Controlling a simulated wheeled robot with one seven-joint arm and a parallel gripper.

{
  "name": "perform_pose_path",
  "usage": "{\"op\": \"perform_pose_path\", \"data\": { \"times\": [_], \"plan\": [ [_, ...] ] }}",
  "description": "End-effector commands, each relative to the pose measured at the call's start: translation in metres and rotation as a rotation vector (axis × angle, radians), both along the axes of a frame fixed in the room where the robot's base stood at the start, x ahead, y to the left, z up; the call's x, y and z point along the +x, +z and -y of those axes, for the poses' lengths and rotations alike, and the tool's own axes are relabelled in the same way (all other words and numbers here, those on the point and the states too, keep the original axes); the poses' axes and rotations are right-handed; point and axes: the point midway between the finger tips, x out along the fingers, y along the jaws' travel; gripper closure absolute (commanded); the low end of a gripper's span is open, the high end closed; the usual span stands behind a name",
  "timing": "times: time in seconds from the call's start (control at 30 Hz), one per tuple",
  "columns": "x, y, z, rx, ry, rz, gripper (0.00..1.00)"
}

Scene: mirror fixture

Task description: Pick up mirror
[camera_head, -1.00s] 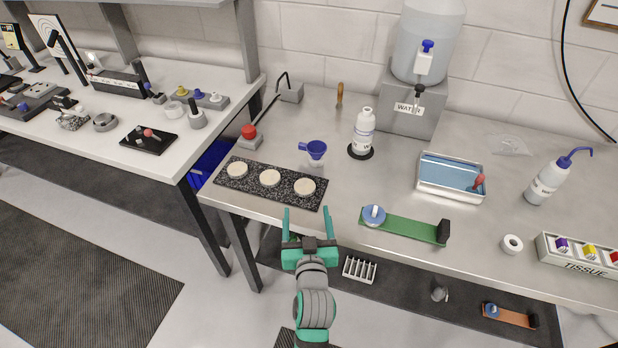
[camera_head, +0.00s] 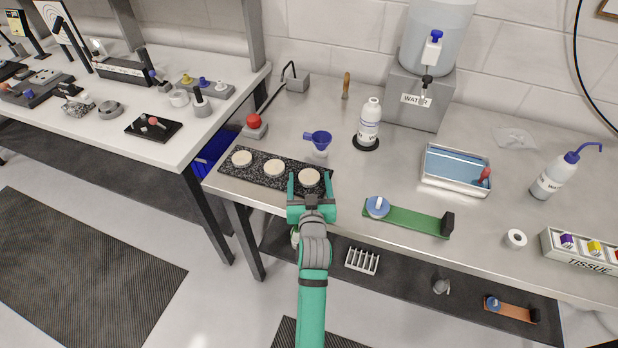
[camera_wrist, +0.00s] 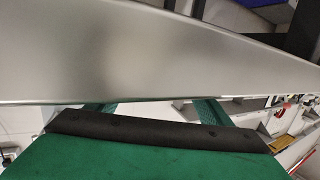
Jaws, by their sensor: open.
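I cannot tell for sure which item is the mirror. A round blue-and-pale disc (camera_head: 377,206) sits at the left end of a green board (camera_head: 415,221) with a black block at its right end. Three pale round discs (camera_head: 274,168) lie in a row on a black speckled slab (camera_head: 257,174). My gripper (camera_head: 310,182) is open and empty at the table's front edge, its fingers appearing on either side of the rightmost disc in the head view; its height is unclear. In the wrist view, the fingers (camera_wrist: 142,108) are spread before a grey metal surface.
The metal table (camera_head: 350,190) holds a blue funnel (camera_head: 318,140), a white bottle (camera_head: 369,122), a tray (camera_head: 456,169) with blue inside, a red button (camera_head: 254,122) and a wash bottle (camera_head: 556,175). A lower shelf (camera_head: 400,275) holds a rack (camera_head: 362,261).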

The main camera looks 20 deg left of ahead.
Motion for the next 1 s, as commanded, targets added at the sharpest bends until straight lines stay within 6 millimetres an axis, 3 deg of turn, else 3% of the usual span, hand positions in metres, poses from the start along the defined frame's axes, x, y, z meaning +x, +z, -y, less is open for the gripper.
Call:
{"op": "perform_pose_path", "data": {
  "times": [0.23, 0.43, 0.47, 0.77, 1.0],
  "plan": [
    [0.002, -0.001, -0.001, 0.000, 0.000, 0.000, 0.27],
    [0.002, -0.001, -0.001, 0.000, 0.000, 0.000, 0.72],
    [0.002, 0.000, -0.001, 0.000, 0.000, 0.000, 0.75],
    [0.002, 0.001, -0.001, 0.000, 0.000, 0.001, 0.75],
    [0.002, 0.020, -0.001, 0.000, 0.000, 0.004, 0.75]
  ]
}}
